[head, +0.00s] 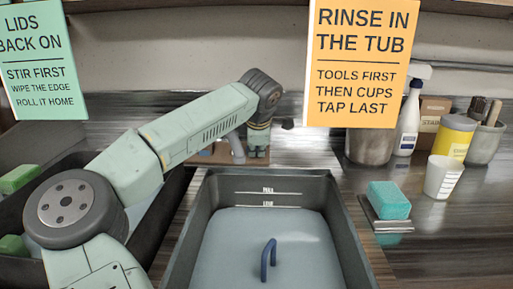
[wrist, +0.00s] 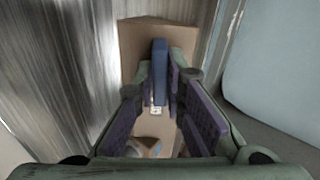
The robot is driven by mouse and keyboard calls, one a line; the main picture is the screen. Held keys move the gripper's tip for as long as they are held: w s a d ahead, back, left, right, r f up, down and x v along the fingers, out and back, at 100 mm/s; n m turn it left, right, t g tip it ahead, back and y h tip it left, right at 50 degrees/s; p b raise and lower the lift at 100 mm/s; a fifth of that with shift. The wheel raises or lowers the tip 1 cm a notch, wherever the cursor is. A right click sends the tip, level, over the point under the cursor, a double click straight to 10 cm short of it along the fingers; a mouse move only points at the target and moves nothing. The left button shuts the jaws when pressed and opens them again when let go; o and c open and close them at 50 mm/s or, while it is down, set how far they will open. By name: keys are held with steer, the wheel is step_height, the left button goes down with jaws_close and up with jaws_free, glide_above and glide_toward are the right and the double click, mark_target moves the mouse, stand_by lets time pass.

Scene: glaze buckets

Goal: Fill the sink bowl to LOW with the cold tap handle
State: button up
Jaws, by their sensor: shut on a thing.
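The sink bowl (head: 343,215) is a deep grey basin with pale blue water (head: 225,240) in it. On its back wall are white marks, MAX above and LOW (head: 267,206) below. The water's far edge lies at or just under the LOW line; I cannot tell exactly. The grey tap spout (head: 236,148) stands behind the bowl. My gripper (head: 257,150) is at the tap block, right of the spout. In the wrist view, its purple pads are shut on the blue cold tap handle (wrist: 160,75). Flow from the spout cannot be made out.
A blue hooked handle (head: 268,258) rises from the water. Right of the bowl are a teal sponge (head: 389,199) on a holder, a white cup (head: 443,177), a yellow tub (head: 454,137) and a spray bottle (head: 408,120). A dark tray with green blocks (head: 20,178) stands left.

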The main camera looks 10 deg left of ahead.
jaws_close()
steer(key=shift+m, duration=0.5)
steer(key=o, duration=0.6)
jaws_free()
steer(key=shift+o, duration=0.2)
steer(key=v, duration=1.2)
